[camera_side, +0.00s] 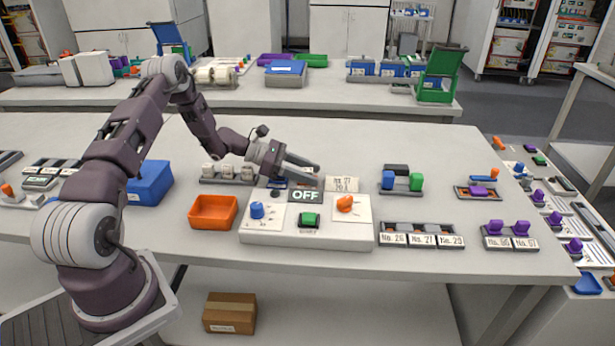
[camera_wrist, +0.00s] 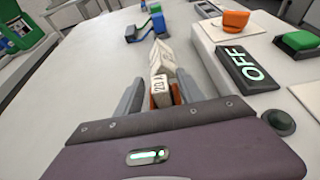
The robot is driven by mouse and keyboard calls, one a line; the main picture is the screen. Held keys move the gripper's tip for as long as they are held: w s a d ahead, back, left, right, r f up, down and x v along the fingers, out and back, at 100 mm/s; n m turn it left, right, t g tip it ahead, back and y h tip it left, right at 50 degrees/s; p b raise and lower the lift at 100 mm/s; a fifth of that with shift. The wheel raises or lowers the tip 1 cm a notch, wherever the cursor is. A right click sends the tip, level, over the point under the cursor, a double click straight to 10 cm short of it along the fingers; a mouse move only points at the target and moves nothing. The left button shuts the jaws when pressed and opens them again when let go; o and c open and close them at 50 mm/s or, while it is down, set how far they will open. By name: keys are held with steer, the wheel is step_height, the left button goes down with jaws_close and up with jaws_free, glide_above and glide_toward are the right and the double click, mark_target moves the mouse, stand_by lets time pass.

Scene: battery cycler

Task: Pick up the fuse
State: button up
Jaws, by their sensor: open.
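My gripper (camera_side: 302,172) is open, reaching low over the table just behind the white control box. In the wrist view, my two grey fingers (camera_wrist: 162,88) stand on either side of a white piece marked 20A (camera_wrist: 159,84), with a small orange part (camera_wrist: 177,92) beside it. I cannot tell whether the fingers touch them. In the side view a white label (camera_side: 342,184), reading about No. 27, 20 A, stands behind the box near the fingertips. I cannot make out the fuse's own outline; it may be the piece between my fingers, partly hidden there.
The control box (camera_side: 300,235) has an OFF display (camera_side: 306,195), a green button (camera_side: 309,219), an orange knob (camera_side: 346,203) and a blue knob (camera_side: 257,210). An orange tray (camera_side: 191,217) lies left. A green-and-blue clip block (camera_side: 402,182) stands right.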

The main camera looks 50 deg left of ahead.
steer(key=shift+w+d+f, duration=0.2)
steer(key=shift+w+d, duration=0.1)
steer(key=shift+w, duration=0.05)
jaws_close()
steer(key=shift+r, duration=0.1)
steer(key=r, duration=0.6)
steer(key=d+r, duration=0.1)
steer(key=r, duration=0.2)
steer(key=shift+s+r, duration=0.25)
steer(key=shift+s, duration=0.1)
steer(key=shift+m+g+h, duration=0.5)
steer(key=shift+m, duration=0.1)
steer(key=s+d, duration=1.1)
steer(key=s, duration=0.1)
steer(key=shift+d, duration=0.35)
steer(key=w+a+n+t+y, duration=0.2)
steer(key=w+a, duration=0.5)
steer(key=a, duration=0.1)
steer(key=n+t+y, duration=0.2)
steer(key=n+y, duration=0.1)
steer(key=n, duration=0.1)
glide_above(312, 172)
steer(key=w+a, duration=0.3)
steer(key=a, duration=0.2)
step_height(312, 172, down, 9)
steer(key=shift+s+f, duration=0.15)
steer(key=shift+f, duration=0.05)
